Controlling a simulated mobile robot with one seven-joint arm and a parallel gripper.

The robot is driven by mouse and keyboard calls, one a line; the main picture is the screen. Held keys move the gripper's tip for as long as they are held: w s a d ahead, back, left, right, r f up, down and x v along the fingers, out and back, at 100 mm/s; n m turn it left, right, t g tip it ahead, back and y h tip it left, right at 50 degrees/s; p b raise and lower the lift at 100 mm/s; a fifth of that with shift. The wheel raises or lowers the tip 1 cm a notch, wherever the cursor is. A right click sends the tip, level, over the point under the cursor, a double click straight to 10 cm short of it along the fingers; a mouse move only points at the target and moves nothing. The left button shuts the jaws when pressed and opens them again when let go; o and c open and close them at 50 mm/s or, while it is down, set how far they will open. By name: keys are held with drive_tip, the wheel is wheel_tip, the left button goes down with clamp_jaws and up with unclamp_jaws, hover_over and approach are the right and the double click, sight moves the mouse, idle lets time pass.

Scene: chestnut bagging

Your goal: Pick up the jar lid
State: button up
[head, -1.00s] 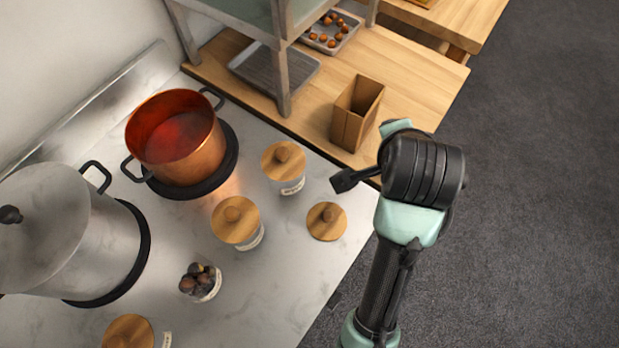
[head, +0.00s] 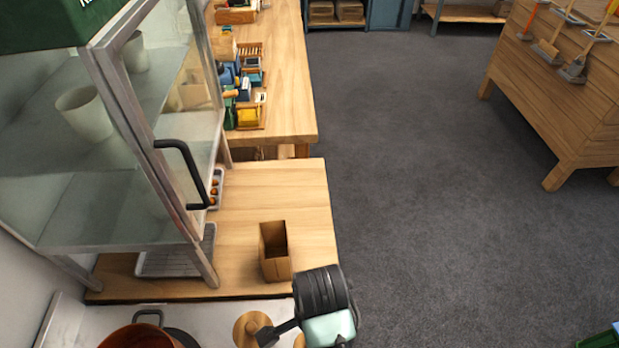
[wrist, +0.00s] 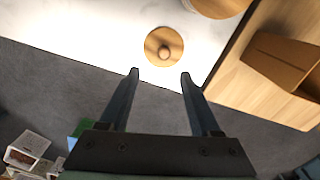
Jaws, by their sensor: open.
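A round wooden jar lid (wrist: 164,47) with a knob lies on the pale counter (wrist: 100,32), near its edge, in the wrist view. My gripper (wrist: 160,73) is open and empty. Its two fingertips point toward the lid, one to each side of it, just short of it in the picture. In the head view a sliver of wood (head: 299,341) beside my arm seems to be this lid, mostly hidden. Another wooden lid (head: 252,328) shows left of it, partly covered by my gripper's dark end; its top edge appears in the wrist view (wrist: 220,5).
An open brown paper bag (head: 275,252) stands on the wooden table (head: 310,215) beyond the counter. A glass cabinet (head: 150,170) with a black handle rises at the left. A copper pot (head: 135,336) is at the bottom left. Grey floor (head: 420,200) is open at the right.

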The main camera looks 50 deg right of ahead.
drive_tip(key=f, duration=0.5)
drive_tip(key=w+f+p, duration=0.1)
drive_tip(key=f, duration=0.2)
drive_tip(key=shift+a, duration=0.15)
clamp_jaws()
